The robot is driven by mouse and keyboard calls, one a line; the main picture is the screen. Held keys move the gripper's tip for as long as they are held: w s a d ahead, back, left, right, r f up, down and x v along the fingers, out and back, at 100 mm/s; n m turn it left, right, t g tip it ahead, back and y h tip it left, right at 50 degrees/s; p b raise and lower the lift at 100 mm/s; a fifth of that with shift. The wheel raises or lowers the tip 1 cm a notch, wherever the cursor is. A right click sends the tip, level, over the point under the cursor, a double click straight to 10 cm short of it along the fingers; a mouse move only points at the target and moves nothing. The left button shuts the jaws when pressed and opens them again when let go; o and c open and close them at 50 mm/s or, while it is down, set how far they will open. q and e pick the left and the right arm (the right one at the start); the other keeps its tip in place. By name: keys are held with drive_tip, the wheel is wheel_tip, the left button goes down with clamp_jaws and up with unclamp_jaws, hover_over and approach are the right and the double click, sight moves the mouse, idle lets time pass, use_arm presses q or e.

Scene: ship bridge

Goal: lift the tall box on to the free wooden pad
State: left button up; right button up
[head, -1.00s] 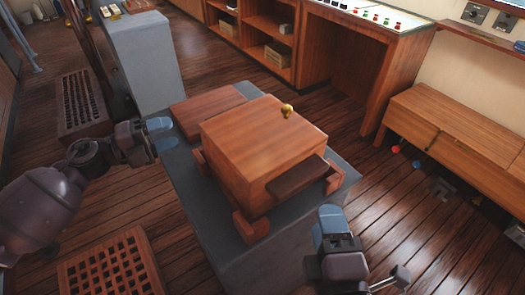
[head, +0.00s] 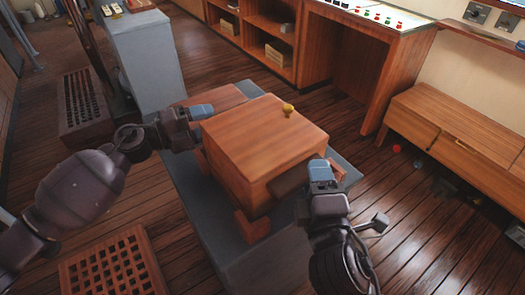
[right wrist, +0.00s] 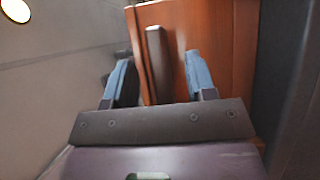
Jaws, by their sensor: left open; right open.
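The tall box (head: 262,135) is brown wood with a small brass knob on top and a dark bar handle (head: 290,183) on its right-hand side. It sits upright among wooden corner blocks (head: 252,222) on a grey plinth (head: 200,215). The free wooden pad (head: 225,96) lies on the plinth behind the box, partly hidden by my left gripper (head: 203,111). That gripper is open near the box's left side; contact cannot be told. My right gripper (head: 322,172) is open at the handle's side. In the right wrist view, the handle (right wrist: 157,62) shows between its spread blue fingers.
A grey cabinet (head: 148,65) stands beyond the plinth at the left. A console desk with shelves (head: 260,40) is behind, and a low wooden cabinet (head: 460,145) is at the right. A wooden grating (head: 112,268) lies on the floor at front left.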

use_arm(q)
drive_tip(key=shift+x, duration=0.85)
use_arm(e)
drive_tip(key=shift+w, duration=0.9)
use_arm(q)
clamp_jaws()
use_arm(e)
clamp_jaws()
